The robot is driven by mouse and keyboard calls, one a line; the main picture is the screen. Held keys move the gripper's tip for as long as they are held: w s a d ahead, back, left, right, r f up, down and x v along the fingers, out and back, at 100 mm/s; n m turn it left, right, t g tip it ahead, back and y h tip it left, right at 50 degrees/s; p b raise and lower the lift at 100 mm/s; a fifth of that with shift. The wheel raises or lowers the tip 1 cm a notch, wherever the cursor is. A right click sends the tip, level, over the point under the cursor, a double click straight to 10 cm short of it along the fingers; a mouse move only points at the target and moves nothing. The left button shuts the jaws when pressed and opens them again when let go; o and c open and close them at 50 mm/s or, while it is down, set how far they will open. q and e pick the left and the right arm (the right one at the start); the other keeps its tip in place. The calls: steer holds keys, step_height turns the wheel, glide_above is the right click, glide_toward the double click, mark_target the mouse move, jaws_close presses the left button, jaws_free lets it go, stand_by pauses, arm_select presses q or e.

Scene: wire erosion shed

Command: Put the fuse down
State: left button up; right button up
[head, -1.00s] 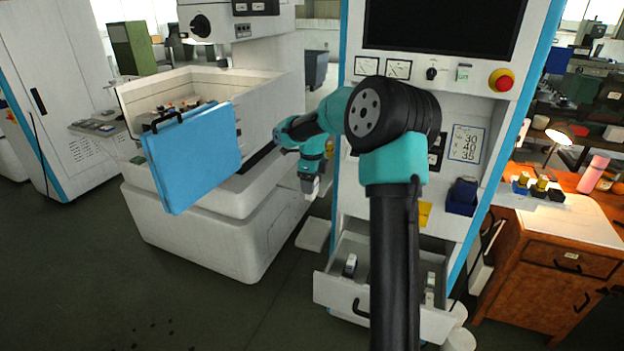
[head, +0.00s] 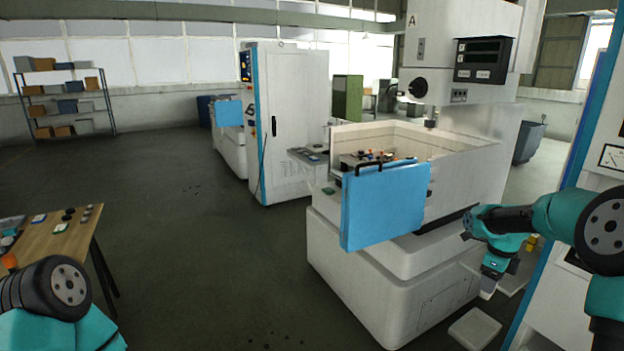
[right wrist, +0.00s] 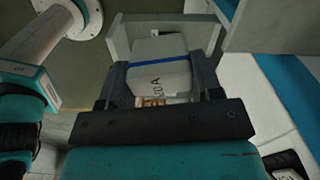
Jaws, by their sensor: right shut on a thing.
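The fuse (right wrist: 160,77) is a pale block with a blue band and dark lettering that ends in "A". In the right wrist view it sits between the two dark fingers of my right gripper (right wrist: 161,84), which is shut on it. In the head view my right gripper (head: 490,277) hangs at the right, with the pale end of the fuse (head: 488,288) pointing down. It is beside the white machine with the blue door. I cannot tell whether the fuse touches anything below. My left gripper is out of view; only part of my left arm shows at bottom left.
The white machine (head: 360,280) has a blue door (head: 385,205) standing out in front. A white pad (head: 475,327) lies on the floor beside it. A wooden table (head: 62,240) with small items stands at left. The floor (head: 190,230) between is largely clear.

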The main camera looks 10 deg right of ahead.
steer(key=w+a+f+n, duration=0.5)
steer(key=a+f+n, duration=0.2)
steer(key=a+f, duration=0.1)
steer(key=w+a+f+n, duration=0.4)
steer(key=a+f+n, duration=0.4)
steer(key=f, duration=0.1)
steer(key=a+f+n, duration=0.7)
steer(key=a, duration=0.3)
steer(key=a+f+n, duration=0.8)
steer(key=a, duration=0.3)
steer(key=shift+s+a, duration=0.25)
steer(key=shift+s, duration=0.2)
steer(key=shift+f, duration=0.1)
